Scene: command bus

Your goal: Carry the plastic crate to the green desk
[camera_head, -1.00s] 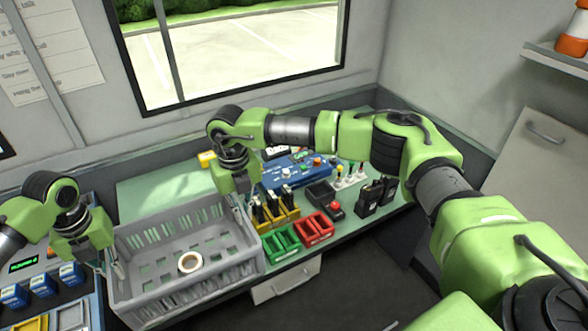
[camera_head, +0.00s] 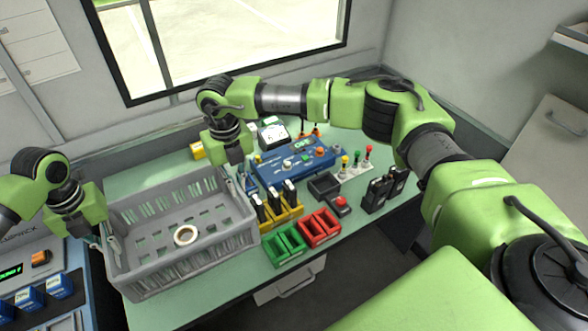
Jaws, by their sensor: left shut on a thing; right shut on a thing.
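The grey plastic crate (camera_head: 190,262) is level over the left part of the green desk (camera_head: 235,293), with desk surface showing in front of and behind it. I cannot tell whether its base touches the desk. A roll of tape (camera_head: 186,235) lies inside the crate. My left gripper (camera_head: 113,245) is shut on the crate's left wall. My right gripper (camera_head: 247,183) is shut on its right wall near the back corner; its fingertips are partly hidden.
Right of the crate stand yellow holders with black items (camera_head: 280,207), green bins (camera_head: 284,246), red bins (camera_head: 320,229), a blue control panel (camera_head: 295,162) and black radios (camera_head: 383,190). A console with blue boxes (camera_head: 60,285) is at the lower left. The window wall closes the back.

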